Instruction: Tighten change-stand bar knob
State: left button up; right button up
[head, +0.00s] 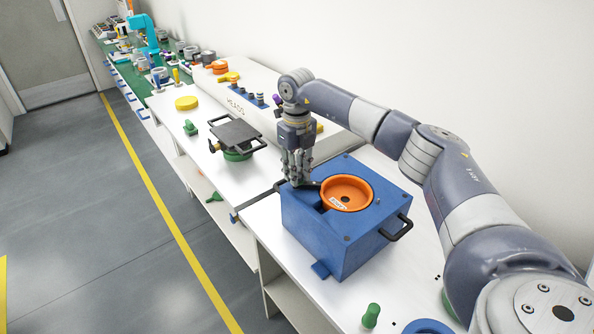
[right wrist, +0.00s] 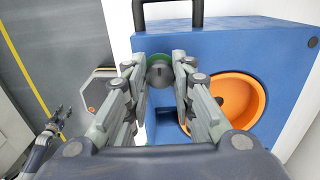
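A blue box-shaped stand (head: 339,247) sits on the white table, with a round orange bowl (head: 374,205) set in its top. My right gripper (head: 299,181) points down over the stand's left end, beside the bowl. In the right wrist view its two fingers (right wrist: 160,66) are apart, with a dark grey round knob (right wrist: 160,75) between the tips and something green behind it. I cannot tell whether the tips touch the knob. The gripper hides the knob in the head view. My left gripper (right wrist: 52,125) shows small at the lower left of the wrist view; its opening is unclear.
Black handles stick out at both ends of the stand, the right one (head: 398,229) clear. A dark plate with a handle (head: 236,134) lies on the counter to the left. A green peg (head: 371,315) stands near the table's front. The wall is close behind; the floor in front is clear.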

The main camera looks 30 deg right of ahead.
jog(key=o, duration=0.4)
jog(key=shift+r, duration=0.2)
jog(key=shift+a, duration=0.1)
notch_tip(320, 180, up, 12)
jog(key=shift+s, duration=0.1)
dwell(0.4)
